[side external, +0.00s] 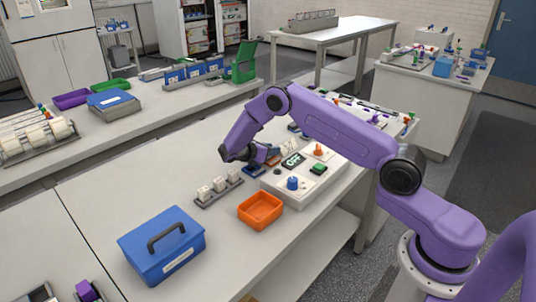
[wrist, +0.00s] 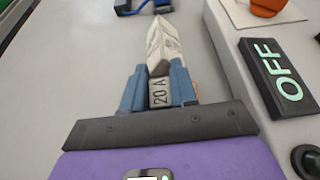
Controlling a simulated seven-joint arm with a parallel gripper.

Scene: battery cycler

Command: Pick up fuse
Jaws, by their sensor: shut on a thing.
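The fuse is too small and covered there to make out clearly. In the wrist view a whitish wedge-shaped piece (wrist: 164,44) stands just beyond the fingertips. I cannot tell whether it joins the fuse. A grey rack (side external: 220,192) with several white blocks lies left of my gripper.
The control box (side external: 282,190) carries an "OFF" plate (wrist: 283,75), a blue knob (side external: 293,183), a green button (side external: 318,168) and an orange knob. An orange tray (side external: 261,210) and a blue case (side external: 161,246) stand in front.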

